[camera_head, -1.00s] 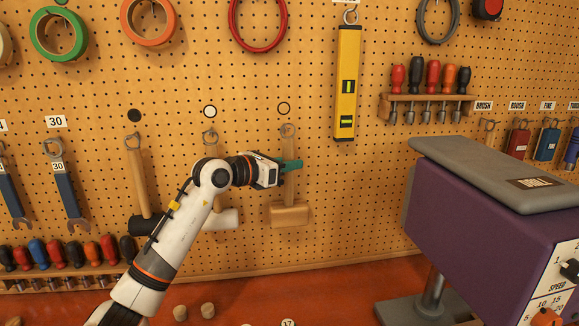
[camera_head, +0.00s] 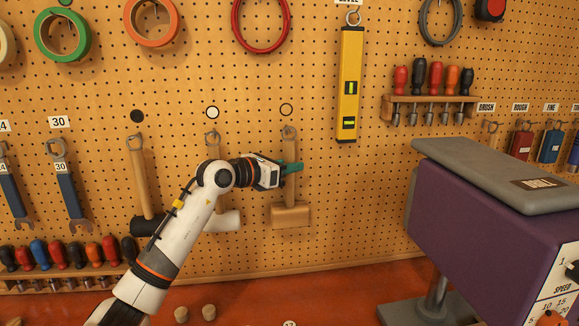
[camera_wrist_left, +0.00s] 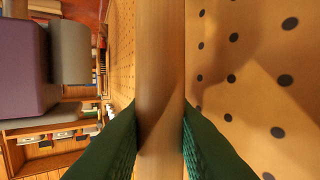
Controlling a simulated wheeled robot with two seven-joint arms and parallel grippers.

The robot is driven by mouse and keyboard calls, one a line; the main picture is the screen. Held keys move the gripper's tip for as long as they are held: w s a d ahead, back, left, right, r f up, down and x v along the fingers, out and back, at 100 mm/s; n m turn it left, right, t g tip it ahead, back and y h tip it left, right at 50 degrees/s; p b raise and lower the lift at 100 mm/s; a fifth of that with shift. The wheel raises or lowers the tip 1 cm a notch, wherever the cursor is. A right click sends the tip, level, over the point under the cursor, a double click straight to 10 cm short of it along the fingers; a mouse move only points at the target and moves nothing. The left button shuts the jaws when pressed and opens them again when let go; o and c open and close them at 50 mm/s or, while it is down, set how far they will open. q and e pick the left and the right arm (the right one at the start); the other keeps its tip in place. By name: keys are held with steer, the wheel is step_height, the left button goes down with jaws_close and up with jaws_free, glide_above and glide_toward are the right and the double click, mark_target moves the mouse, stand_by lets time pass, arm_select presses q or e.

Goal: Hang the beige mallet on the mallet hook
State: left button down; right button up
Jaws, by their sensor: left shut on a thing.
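The beige mallet (camera_head: 290,216) hangs head down against the pegboard, its handle top at the mallet hook (camera_head: 289,131) under a beige ring marker (camera_head: 286,110). My left gripper (camera_head: 292,168) is shut on the mallet's handle, below the hook. In the left wrist view the handle (camera_wrist_left: 160,70) runs upright between the green fingers, close to the board. Whether the handle's hole is fully on the hook is too small to tell. My right gripper is not in view.
A white-headed mallet (camera_head: 226,222) hangs to the left, partly behind my arm, and a black-headed mallet (camera_head: 140,180) hangs farther left. A yellow level (camera_head: 348,85) hangs at upper right. A purple machine (camera_head: 480,220) stands at right. Board between mallet and machine is clear.

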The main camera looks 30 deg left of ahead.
arm_select(q)
steer(key=c, duration=1.2)
jaws_free()
steer(key=shift+r, duration=0.1)
steer(key=shift+o, duration=0.2)
steer(key=b+v, duration=0.5)
steer(key=v, duration=0.7)
steer(key=shift+s, duration=0.1)
